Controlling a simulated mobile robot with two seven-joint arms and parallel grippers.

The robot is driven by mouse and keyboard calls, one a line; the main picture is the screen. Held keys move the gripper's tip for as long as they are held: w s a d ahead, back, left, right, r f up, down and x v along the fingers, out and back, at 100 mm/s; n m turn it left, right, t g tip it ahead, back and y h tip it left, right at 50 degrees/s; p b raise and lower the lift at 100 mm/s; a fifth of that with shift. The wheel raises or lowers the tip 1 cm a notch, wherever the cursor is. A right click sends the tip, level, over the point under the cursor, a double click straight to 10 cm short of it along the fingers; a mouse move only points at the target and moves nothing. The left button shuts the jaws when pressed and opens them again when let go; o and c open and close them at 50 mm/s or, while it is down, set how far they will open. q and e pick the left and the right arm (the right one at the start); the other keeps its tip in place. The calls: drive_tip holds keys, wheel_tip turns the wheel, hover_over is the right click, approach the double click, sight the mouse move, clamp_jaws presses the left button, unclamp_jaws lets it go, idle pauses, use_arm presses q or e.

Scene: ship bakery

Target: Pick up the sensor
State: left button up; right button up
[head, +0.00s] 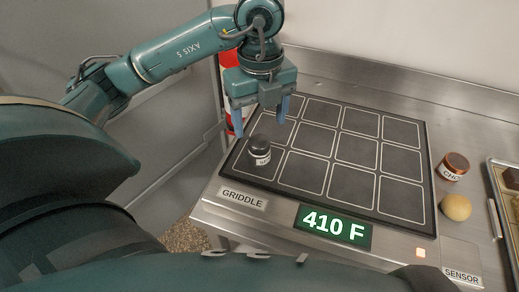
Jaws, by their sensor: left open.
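No object in view is plainly the sensor. A plate marked SENSOR (462,275) lies at the counter's front right, beside a faintly outlined square (461,252) that looks empty. A small dark jar with a white label (260,150) stands upright on the left part of the griddle (325,172); its label is too small to read fully. My left gripper (261,116) is open, fingers pointing down, empty, above and close to this jar. I cannot tell whether they touch. My right gripper is not in view.
The griddle display (334,226) reads 410 F. To the griddle's right are a brown-lidded jar (453,166), a round tan ball (456,207) and a tray (493,172) with food pieces. A small pale orange square (421,252) is at the front. A red object (230,66) stands behind my left gripper.

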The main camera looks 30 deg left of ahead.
sight(259, 139)
use_arm(q)
drive_tip(key=shift+f, duration=1.75)
drive_tip(key=f, duration=0.3)
drive_tip(key=shift+s+f, duration=0.2)
drive_tip(key=shift+f, duration=0.7)
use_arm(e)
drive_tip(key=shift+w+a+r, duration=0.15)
use_arm(q)
drive_tip(key=shift+c, duration=0.5)
